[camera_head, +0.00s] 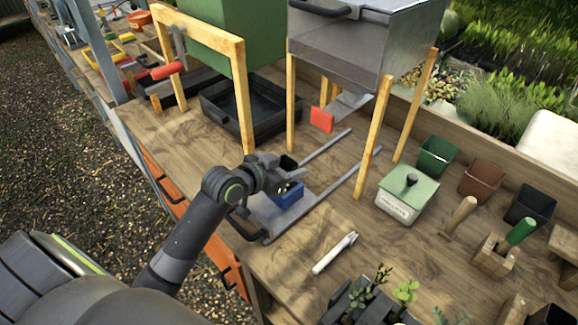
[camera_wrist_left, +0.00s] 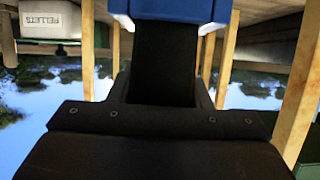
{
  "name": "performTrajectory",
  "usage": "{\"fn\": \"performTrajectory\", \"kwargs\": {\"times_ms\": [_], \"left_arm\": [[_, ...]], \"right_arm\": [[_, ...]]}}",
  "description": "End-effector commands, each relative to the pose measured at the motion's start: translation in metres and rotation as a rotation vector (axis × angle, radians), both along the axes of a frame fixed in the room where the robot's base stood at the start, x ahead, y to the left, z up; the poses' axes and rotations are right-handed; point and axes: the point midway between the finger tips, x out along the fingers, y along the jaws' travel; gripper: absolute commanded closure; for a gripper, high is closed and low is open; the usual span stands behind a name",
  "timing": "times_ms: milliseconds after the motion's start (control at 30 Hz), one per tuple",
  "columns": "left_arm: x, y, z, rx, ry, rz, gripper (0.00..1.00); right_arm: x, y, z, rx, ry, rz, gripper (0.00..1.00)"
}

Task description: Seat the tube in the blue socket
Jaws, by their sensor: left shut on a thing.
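The blue socket (camera_head: 290,196) is a small blue block on a grey plate between two metal rails on the bench. It also fills the top middle of the upside-down left wrist view (camera_wrist_left: 175,10). My left gripper (camera_head: 276,178) is at the socket, shut on a dark tube (camera_wrist_left: 165,62). In the wrist view the tube runs straight to the blue edge, where its end is hidden. I cannot tell how deep it sits in the socket. In the head view the gripper covers most of the tube. My right gripper is not in view.
A metal hopper (camera_head: 335,50) on wooden legs stands behind the rails, with a red flap (camera_head: 321,119) under it. A black tray (camera_head: 262,125) is at back left. A pellets box (camera_head: 408,196), pots and a white-handled tool (camera_head: 335,253) stand or lie to the right.

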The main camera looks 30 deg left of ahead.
Motion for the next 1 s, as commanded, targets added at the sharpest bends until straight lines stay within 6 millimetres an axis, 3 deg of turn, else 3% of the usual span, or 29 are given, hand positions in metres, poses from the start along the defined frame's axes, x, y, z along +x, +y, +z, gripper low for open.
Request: {"fn": "performTrajectory", "kwargs": {"times_ms": [100, 133, 300, 667, 1000], "left_arm": [[0.0, 0.0, 0.0, 0.0, 0.0, 0.0, 0.77], [0.0, 0.0, 0.0, 0.0, 0.0, 0.0, 0.53], [0.0, 0.0, 0.0, 0.0, 0.0, 0.0, 0.31], [0.0, 0.0, 0.003, 0.0, 0.0, 0.0, 0.3], [0.0, 0.0, 0.027, 0.0, 0.0, 0.0, 0.3]], "right_arm": [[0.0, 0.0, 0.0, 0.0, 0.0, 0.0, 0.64], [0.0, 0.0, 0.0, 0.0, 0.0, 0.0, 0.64], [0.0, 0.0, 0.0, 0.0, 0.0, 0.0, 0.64], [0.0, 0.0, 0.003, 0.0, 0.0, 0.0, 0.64], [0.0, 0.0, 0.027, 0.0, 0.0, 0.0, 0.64]]}}
